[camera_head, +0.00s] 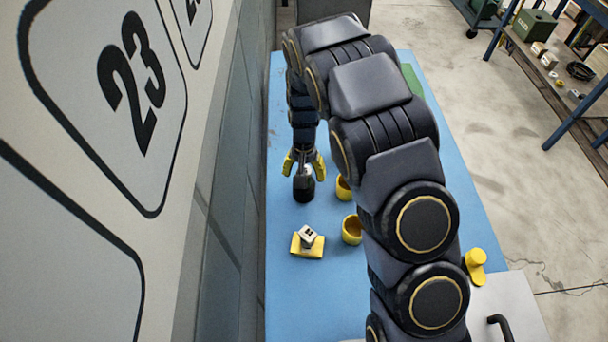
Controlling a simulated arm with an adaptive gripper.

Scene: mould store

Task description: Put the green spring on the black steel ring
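My gripper (304,168) points down over the blue table, its two yellow fingers spread apart. A dark, rounded object (303,190) shows just below and between the fingertips, with a small pale patch near its top. It is too small to tell whether this is the black steel ring, or whether the fingers touch it. I cannot make out a green spring. A flat green area (413,84) shows at the far right of the table, partly hidden by my arm.
On the blue table (310,300) stand two yellow cups (351,231) (343,188), one partly behind my arm, and a yellow holder (306,250) with a small white-grey block (308,235). A yellow piece (475,265) stands at right. A grey wall (226,220) borders the left.

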